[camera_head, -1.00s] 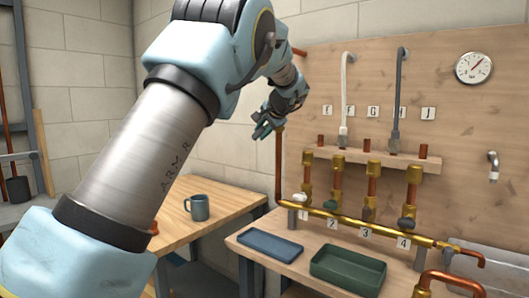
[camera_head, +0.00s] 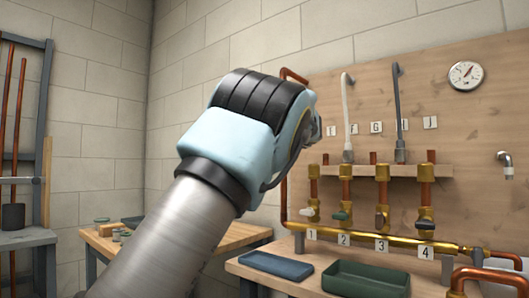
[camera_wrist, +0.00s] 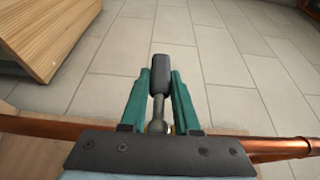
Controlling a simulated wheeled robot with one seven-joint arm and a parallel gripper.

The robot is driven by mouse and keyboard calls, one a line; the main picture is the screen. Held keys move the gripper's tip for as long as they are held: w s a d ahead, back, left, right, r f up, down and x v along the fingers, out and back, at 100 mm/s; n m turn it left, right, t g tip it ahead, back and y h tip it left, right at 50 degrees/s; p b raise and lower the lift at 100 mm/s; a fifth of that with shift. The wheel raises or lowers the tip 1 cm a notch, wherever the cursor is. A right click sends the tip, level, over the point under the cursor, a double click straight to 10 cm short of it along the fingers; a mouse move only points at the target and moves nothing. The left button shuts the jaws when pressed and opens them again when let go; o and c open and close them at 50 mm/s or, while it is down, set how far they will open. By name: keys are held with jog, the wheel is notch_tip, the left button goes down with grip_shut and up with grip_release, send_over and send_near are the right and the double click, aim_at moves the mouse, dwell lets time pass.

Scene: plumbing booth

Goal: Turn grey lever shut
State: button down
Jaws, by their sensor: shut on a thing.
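In the wrist view, my gripper (camera_wrist: 160,92) has its green fingers closed on both sides of a dark grey lever handle (camera_wrist: 160,68). The lever's metal stem (camera_wrist: 157,115) runs down between the fingers towards a copper pipe (camera_wrist: 278,148), which passes behind the gripper. The valve body is mostly hidden by the gripper's dark mount.
A brass manifold (camera_head: 365,240) with several valves runs along the wooden panel (camera_head: 445,110). A blue tray (camera_head: 276,264) and a green tray (camera_head: 352,280) are on the bench below. A wooden table (camera_head: 245,236) stands behind my arm. Tiled floor (camera_wrist: 225,65) shows open in the wrist view.

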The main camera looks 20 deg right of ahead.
jog(key=shift+r+t, duration=0.15)
jog(key=shift+t, duration=0.15)
jog(key=c, duration=0.6)
grip_release()
jog(key=shift+c, duration=0.2)
jog(key=s+d+b, duration=0.1)
jog(key=s+b, duration=0.1)
jog(key=s, duration=0.8)
jog(key=shift+s+d, duration=0.15)
jog(key=shift+s, duration=0.2)
